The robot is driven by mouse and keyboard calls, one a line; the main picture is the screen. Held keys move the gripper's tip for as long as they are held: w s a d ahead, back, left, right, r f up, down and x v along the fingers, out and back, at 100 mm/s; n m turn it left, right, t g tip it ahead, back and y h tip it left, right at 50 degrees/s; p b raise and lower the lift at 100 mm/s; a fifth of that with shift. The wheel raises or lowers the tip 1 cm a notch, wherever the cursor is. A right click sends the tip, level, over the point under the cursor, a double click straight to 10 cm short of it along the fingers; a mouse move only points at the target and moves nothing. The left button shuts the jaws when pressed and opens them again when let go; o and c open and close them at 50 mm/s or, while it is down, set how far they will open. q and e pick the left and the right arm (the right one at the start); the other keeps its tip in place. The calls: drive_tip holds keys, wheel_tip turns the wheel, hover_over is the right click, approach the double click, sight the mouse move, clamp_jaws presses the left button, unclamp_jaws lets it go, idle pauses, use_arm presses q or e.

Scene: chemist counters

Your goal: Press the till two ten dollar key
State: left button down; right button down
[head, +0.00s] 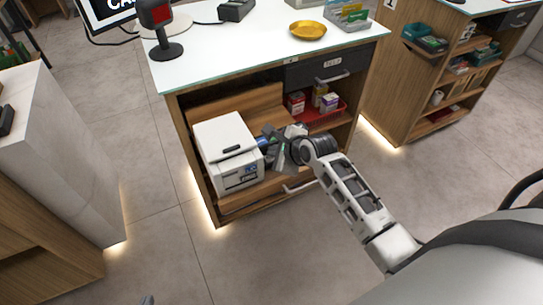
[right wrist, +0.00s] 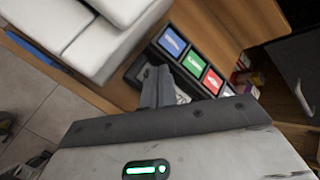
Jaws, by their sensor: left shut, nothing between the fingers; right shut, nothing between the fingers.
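A white box-shaped machine (head: 228,152) sits on the open shelf under the counter; it also shows in the right wrist view (right wrist: 85,45). Beside it is a dark key panel with blue (right wrist: 172,41), green (right wrist: 194,62) and red (right wrist: 212,81) keys; their lettering is too small to read. My right gripper (head: 276,146) is shut and empty at the machine's right side. In the right wrist view its fingers (right wrist: 156,82) are over the panel's near part, hiding some of it; contact cannot be told. Only a tip of my left gripper (head: 147,300) shows at the bottom edge.
A dark labelled drawer (head: 318,68) is above the shelf. A red basket (head: 322,118) with small boxes stands right of my right gripper. Open floor lies in front.

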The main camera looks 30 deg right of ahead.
drive_tip(key=shift+f, duration=0.4)
idle(0.8)
drive_tip(key=shift+r, duration=3.3)
